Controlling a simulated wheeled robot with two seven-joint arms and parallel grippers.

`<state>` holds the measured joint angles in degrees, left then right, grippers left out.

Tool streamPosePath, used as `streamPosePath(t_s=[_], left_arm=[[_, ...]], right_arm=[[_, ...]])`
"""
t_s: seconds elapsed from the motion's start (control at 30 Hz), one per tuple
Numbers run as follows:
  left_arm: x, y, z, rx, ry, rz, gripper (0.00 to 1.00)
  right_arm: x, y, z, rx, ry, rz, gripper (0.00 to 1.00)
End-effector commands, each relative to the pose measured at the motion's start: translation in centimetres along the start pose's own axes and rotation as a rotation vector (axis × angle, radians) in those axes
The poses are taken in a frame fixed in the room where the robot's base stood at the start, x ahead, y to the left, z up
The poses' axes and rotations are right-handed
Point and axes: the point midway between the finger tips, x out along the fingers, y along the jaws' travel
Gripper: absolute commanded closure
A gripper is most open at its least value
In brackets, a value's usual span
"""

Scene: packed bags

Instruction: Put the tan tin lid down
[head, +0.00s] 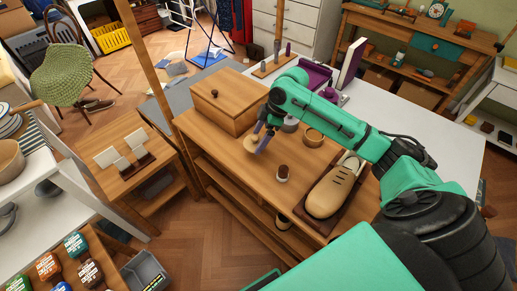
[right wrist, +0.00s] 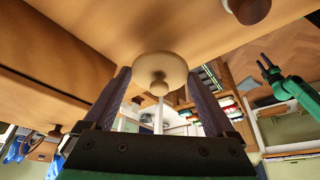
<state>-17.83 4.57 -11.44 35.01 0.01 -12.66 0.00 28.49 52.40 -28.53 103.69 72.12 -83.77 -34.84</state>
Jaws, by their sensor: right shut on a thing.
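The tan tin lid (head: 251,145) is a pale round disc with a small knob. My right gripper (head: 263,133) is shut on it, over the wooden bench top near its left edge. In the right wrist view the lid (right wrist: 160,66) sits between the two fingers of my right gripper (right wrist: 158,80). I cannot tell whether the lid touches the wood.
A wooden box (head: 220,104) with a knobbed lid stands behind the lid. Bare wood (head: 240,167) shows in front of the lid.

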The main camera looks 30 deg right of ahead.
Motion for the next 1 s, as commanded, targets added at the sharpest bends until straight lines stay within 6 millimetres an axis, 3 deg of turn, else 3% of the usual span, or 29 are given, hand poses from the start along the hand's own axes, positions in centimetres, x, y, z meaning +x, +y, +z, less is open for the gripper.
streamPosePath(t_s=[0.33,0.53,0.57,0.6,0.87,1.0], left_arm=[[-0.4,-0.2,-1.8,0.000,0.030,-0.003,0.50],[-0.4,-0.2,-1.7,0.000,0.028,-0.003,0.50],[-0.3,-0.2,-1.7,0.000,0.028,-0.003,0.50],[-0.3,-0.2,-1.7,0.000,0.027,-0.003,0.50],[-0.3,-0.2,-1.3,0.000,0.022,-0.002,0.50],[-0.3,-0.1,-1.2,0.001,0.020,-0.002,0.50]], right_arm=[[5.6,0.0,2.3,0.002,0.000,-0.001,0.62],[6.1,0.0,2.5,-0.001,0.001,0.002,0.62],[6.1,0.0,2.5,-0.001,0.000,0.002,0.06],[6.1,0.0,2.5,-0.001,0.000,0.002,0.00],[5.8,0.1,2.5,0.000,0.000,0.002,0.00],[3.7,0.1,2.5,0.000,0.000,0.005,0.00]])
